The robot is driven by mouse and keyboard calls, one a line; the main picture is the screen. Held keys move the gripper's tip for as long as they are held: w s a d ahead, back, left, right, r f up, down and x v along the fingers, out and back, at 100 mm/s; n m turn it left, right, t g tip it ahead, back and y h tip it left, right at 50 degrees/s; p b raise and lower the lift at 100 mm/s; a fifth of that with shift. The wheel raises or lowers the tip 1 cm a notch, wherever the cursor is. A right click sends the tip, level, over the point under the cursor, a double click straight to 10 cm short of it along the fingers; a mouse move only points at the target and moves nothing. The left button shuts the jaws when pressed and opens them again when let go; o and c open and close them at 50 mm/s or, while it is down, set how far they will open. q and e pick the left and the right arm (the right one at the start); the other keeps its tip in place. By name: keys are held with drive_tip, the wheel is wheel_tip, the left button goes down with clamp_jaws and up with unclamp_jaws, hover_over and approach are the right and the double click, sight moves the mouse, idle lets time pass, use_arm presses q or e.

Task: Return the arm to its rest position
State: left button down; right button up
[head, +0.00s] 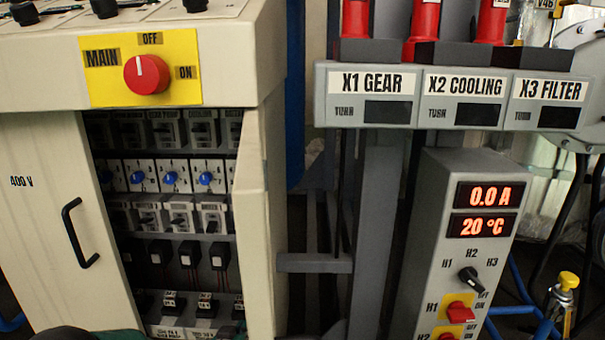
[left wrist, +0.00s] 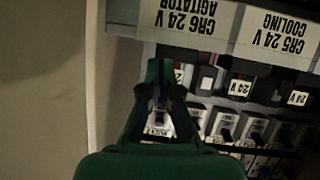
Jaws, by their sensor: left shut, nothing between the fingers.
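My left gripper (left wrist: 160,75) shows in the left wrist view, green and dark, with its fingers shut and nothing between them. It points at the inside of an open electrical cabinet (head: 262,230), whose labels read upside down there: "CR6 24 V AGITATOR" (left wrist: 185,17) and "CR5 24 V COOLING" (left wrist: 280,33). Whether the fingers touch the parts behind them I cannot tell. In the head view only a dark green bit of my left arm shows at the bottom left edge. My right gripper is in neither view.
The cabinet's door (head: 60,225) with a black handle (head: 75,235) stands at the left. A red MAIN knob (head: 147,73) sits above rows of breakers (head: 170,178). At the right are a grey control box (head: 450,200) and the X1 to X3 panel (head: 455,97).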

use_arm(q)
drive_tip(key=s+d+f+g+h, duration=0.15)
drive_tip(key=s+f+g, duration=0.45)
drive_tip(key=s+f, duration=0.85)
drive_tip(key=s+d+f+n+g, duration=0.1)
drive_tip(key=s+f+g, duration=0.15)
drive_tip(key=s, duration=0.75)
drive_tip(key=s+d+f+n+g, duration=0.15)
drive_tip(key=s+g, duration=0.25)
drive_tip(key=s, duration=0.6)
wheel_tip(320, 180, up, 35)
drive_tip(key=s+h+p, duration=0.1)
drive_tip(key=p, duration=3.5)
drive_tip(key=shift+s+d+r+m, duration=0.2)
drive_tip(key=shift+s+d+m, duration=0.05)
drive_tip(key=shift+d+m, duration=0.1)
